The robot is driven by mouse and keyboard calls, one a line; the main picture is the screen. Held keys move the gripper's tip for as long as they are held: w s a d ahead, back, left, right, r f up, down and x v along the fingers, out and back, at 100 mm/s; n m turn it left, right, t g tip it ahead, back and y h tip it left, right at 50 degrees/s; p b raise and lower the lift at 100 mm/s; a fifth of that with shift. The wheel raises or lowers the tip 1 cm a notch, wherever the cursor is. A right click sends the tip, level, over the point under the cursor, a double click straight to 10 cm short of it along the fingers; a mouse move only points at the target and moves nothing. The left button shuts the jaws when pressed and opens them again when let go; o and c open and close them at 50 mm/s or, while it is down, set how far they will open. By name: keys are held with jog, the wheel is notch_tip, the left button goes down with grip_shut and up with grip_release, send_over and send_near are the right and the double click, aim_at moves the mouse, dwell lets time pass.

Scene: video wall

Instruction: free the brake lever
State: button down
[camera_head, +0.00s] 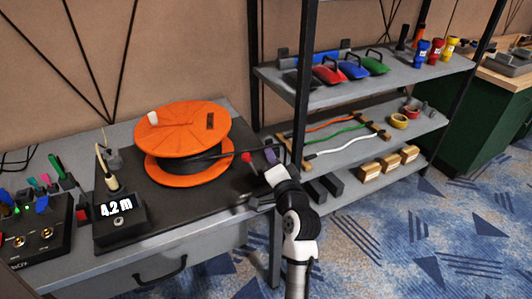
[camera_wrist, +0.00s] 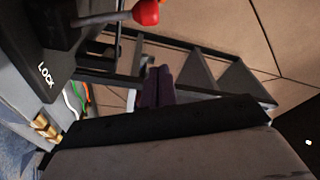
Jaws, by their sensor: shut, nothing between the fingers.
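The brake lever shows its red knob (camera_head: 246,157) just right of the orange cable reel (camera_head: 182,130) on the desk. In the wrist view its red knob (camera_wrist: 146,12) is at the top, on a thin metal rod running left to a dark block (camera_wrist: 62,55) marked LOCK. My gripper (camera_head: 270,156) has purple fingers and is just right of the knob, apart from it. In the wrist view my gripper (camera_wrist: 158,85) is shut and empty, below the knob in the picture. The lever's base is largely hidden in the head view.
A counter box (camera_head: 118,220) reading 4.2 m stands left of the reel, with a connector panel (camera_head: 38,235) further left. A shelf rack (camera_head: 365,85) stands close to the right of my arm, its front post (camera_head: 304,80) near my gripper. Coloured cables (camera_head: 330,135) lie on its middle shelf.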

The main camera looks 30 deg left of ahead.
jog(key=b+v, duration=0.1)
jog(key=v, duration=0.5)
jog(key=shift+s+a, duration=0.1)
jog(key=shift+a, duration=0.1)
jog(key=shift+r, duration=0.1)
